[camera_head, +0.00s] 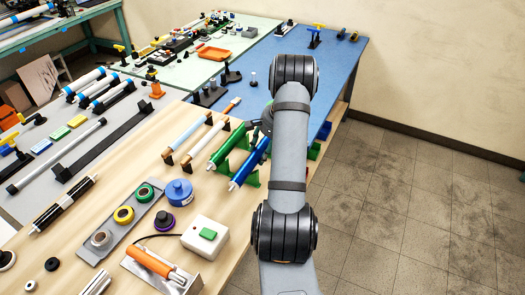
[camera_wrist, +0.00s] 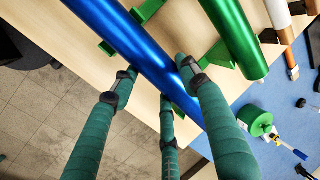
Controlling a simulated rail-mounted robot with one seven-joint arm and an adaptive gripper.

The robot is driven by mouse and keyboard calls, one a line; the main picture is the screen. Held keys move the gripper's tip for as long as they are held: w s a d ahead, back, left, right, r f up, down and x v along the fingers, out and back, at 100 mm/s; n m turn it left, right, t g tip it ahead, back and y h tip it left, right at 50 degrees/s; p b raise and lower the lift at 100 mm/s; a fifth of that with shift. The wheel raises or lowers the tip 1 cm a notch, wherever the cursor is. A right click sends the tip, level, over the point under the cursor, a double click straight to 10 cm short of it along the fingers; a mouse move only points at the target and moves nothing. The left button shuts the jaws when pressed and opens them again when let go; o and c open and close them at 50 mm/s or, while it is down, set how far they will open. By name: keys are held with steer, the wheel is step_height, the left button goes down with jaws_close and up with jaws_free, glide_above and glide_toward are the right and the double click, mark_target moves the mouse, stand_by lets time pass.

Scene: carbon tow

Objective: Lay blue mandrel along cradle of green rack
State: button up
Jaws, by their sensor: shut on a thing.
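The blue mandrel (camera_head: 247,165) is a long shiny tube slanting along the right edge of the wooden table, partly hidden by my arm. The green rack (camera_head: 252,181) shows under and beside it. In the wrist view, the mandrel (camera_wrist: 137,47) crosses from upper left to lower right, with green rack parts (camera_wrist: 148,10) beyond it on both sides. Whether it touches the cradle is unclear. My gripper (camera_wrist: 158,80) has its green-wrapped fingers around the mandrel, shut on it. In the head view, the arm hides most of the gripper.
A green tube (camera_head: 230,146) lies close beside the mandrel, parallel to it. White and copper-coloured tubes on dark holders (camera_head: 187,157) lie further left. A white box with a green button (camera_head: 205,236) and a blue spool (camera_head: 180,192) stand nearer. Open floor (camera_head: 400,190) lies right.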

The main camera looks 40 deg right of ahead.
steer(key=shift+f+b, duration=0.65)
steer(key=shift+b, duration=0.05)
steer(key=o, duration=1.4)
steer(key=shift+o, duration=0.5)
steer(key=v, duration=1.2)
steer(key=x, duration=1.2)
steer(key=shift+r+p, duration=0.4)
steer(key=shift+p, duration=0.05)
